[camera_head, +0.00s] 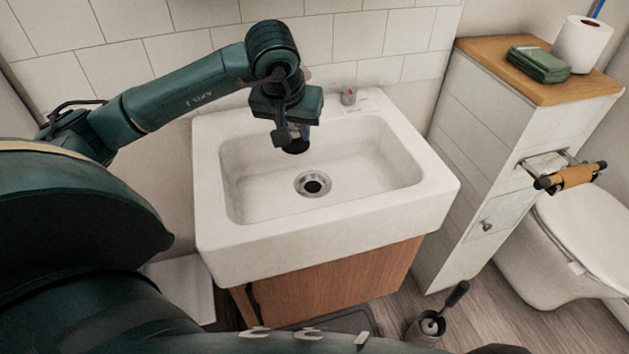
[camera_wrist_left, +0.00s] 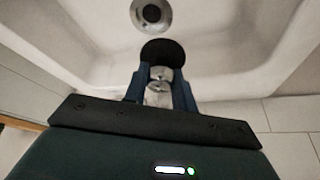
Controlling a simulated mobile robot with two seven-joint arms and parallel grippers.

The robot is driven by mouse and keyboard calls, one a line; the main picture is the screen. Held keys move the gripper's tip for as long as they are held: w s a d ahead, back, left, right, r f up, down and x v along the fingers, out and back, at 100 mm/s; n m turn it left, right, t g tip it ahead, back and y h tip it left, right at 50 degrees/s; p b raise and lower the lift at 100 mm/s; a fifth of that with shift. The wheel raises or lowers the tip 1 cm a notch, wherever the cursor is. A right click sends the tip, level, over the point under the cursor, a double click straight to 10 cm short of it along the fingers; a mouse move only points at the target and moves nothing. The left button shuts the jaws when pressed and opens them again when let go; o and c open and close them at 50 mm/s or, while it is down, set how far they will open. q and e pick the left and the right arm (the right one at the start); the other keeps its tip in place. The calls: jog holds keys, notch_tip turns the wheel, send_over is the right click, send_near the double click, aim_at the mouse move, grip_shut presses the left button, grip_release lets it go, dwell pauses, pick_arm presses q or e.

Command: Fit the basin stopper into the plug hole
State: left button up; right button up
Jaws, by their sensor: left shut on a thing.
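The white basin (camera_head: 375,182) has a round plug hole (camera_head: 313,184) with a metal ring in its floor. The plug hole also shows at the top of the left wrist view (camera_wrist_left: 152,12). My left gripper (camera_head: 296,140) is shut on the stopper (camera_head: 296,147), a dark disc with a metal stem. In the left wrist view the stopper's dark disc (camera_wrist_left: 162,52) sticks out past the fingers, and the stem is between them. The stopper is held above the back part of the basin, behind the plug hole and apart from it. My right gripper is not in view.
A tall white cabinet (camera_head: 500,130) with green cloths (camera_head: 538,63) and a paper roll (camera_head: 583,44) stands to the right. The basin around the plug hole is clear.

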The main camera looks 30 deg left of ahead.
pick_arm(q)
notch_tip(320, 180, down, 12)
jog(key=shift+f+b, duration=0.25)
jog(key=shift+b, duration=0.2)
jog(key=shift+w+d, duration=0.2)
jog(key=shift+w, duration=0.15)
jog(key=w, duration=0.1)
jog(key=w+d, duration=0.1)
jog(key=w, duration=0.1)
jog(key=shift+d, duration=0.3)
jog(key=shift+a+f, duration=0.1)
jog(key=shift+f, duration=0.5)
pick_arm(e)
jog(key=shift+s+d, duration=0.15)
pick_arm(q)
jog(key=shift+f, duration=0.15)
jog(key=shift+f, duration=0.15)
jog(key=o, duration=0.9)
jog(key=shift+s, duration=0.1)
jog(key=shift+o, duration=0.2)
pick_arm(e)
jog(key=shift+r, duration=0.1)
